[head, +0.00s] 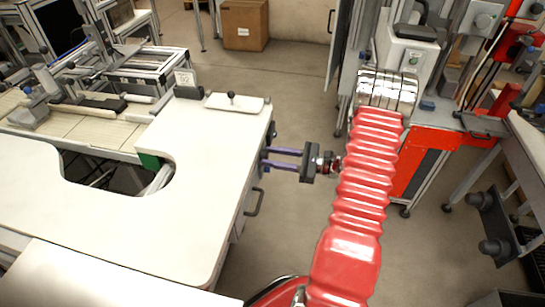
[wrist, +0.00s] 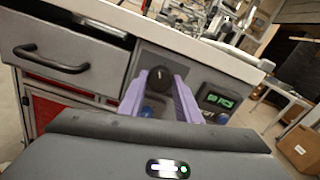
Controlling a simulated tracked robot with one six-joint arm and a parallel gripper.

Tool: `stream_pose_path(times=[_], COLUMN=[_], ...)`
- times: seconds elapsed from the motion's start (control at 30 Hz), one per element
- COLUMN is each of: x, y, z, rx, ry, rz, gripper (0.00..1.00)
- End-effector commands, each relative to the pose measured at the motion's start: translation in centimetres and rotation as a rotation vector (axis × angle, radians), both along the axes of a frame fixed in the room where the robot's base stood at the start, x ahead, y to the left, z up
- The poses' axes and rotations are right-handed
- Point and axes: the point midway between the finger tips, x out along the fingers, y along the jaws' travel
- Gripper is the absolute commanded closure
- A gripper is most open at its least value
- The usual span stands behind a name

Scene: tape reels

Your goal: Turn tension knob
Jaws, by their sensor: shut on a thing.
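The tension knob (wrist: 159,84) is a dark round dial on a grey panel (wrist: 176,61) in the side of the white-topped bench. My gripper (wrist: 160,75) has its two purple fingers on either side of the knob, shut on it. In the head view my gripper (head: 267,158) reaches left to the bench's right side, and the knob itself is hidden there. A blue round part (wrist: 147,111) shows below the knob between the fingers.
A small lit display (wrist: 216,101) sits right of the knob. A drawer with a black handle (wrist: 52,58) is to the left. The white bench top (head: 205,190) overhangs the panel. A cardboard box (head: 244,25) stands far back; the floor between is clear.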

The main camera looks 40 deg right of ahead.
Motion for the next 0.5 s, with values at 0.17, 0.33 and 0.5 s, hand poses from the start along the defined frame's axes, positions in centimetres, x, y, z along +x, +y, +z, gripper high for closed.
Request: stream_pose_path(times=[0.17,0.33,0.5], x=[-0.04,-0.05,-0.04], y=[0.0,-0.01,-0.02], z=[-0.02,-0.03,-0.02], rx=[0.014,0.055,0.125], ry=[0.013,0.049,0.112], rz=[0.0,0.0,0.0], gripper=[0.92,0.92,0.92])
